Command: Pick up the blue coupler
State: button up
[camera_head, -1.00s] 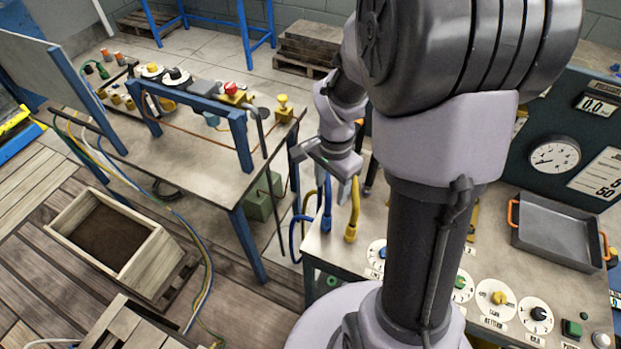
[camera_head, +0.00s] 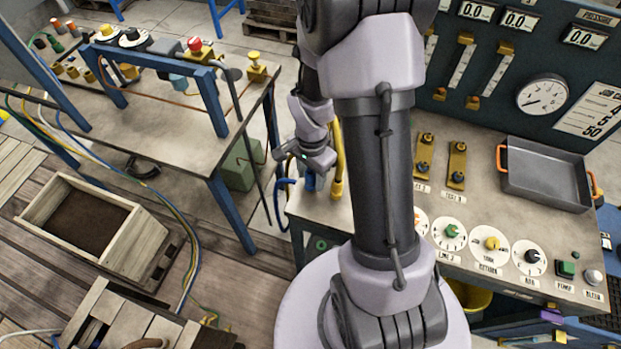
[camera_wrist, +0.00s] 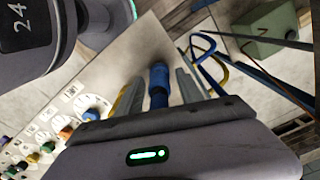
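The blue coupler (camera_head: 310,183) stands at the left edge of the control bench, with a blue hose on it. The yellow coupler (camera_head: 337,188) stands close to its right. My gripper (camera_head: 316,168) is right above and around the top of the blue coupler. In the wrist view the blue coupler (camera_wrist: 159,80) lies between the two grey fingers of my gripper (camera_wrist: 161,92), with a gap seeming to show on each side. The fingers look open. Whether either touches the coupler is hard to tell. The yellow coupler is partly hidden beside the left finger.
The control bench (camera_head: 455,205) carries dials, valve levers and a grey tray (camera_head: 545,175) with orange handles. A gauge panel (camera_head: 550,60) rises behind. A second table (camera_head: 180,150) stands left, with a green box (camera_head: 240,165) beneath. A wooden crate (camera_head: 85,215) sits on the floor.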

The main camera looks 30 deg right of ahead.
grip_shut()
notch_tip(320, 180, up, 10)
jog(key=p, duration=0.3)
jog(key=shift+p, duration=0.3)
